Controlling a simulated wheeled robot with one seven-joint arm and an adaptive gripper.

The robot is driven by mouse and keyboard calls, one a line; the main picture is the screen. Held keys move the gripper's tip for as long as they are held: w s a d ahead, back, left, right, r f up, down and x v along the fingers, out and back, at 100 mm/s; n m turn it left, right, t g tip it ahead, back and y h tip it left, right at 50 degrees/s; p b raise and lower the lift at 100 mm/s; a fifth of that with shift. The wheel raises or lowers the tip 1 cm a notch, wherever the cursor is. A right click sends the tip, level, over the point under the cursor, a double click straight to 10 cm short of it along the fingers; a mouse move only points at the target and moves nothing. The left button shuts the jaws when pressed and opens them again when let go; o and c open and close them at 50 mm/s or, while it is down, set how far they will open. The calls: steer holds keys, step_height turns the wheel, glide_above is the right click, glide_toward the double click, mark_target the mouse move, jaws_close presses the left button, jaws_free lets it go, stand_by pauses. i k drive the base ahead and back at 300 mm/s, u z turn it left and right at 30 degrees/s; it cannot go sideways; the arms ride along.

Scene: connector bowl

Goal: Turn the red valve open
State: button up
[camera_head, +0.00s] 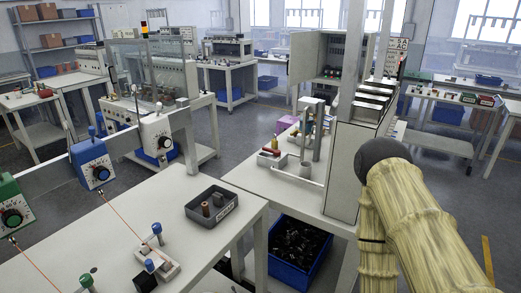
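I cannot make out a clear red valve in the head view. A small red piece (269,151) lies on the middle white bench, beside a grey upright fixture (318,130); it is too small to tell what it is. My gripper is not in view.
A grey bin (212,222) holding small cylinders stands on the near white table (120,225). A blue crate (275,265) of dark parts sits under the middle bench (250,182). A tall grey cabinet stands on that bench. Grey floor shows between the tables.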

mark_target(276, 152)
steer(key=u, duration=2.95)
steer(key=k, duration=0.95)
steer(key=z, duration=2)
steer(key=i, duration=1.7)
steer(key=z, duration=0.05)
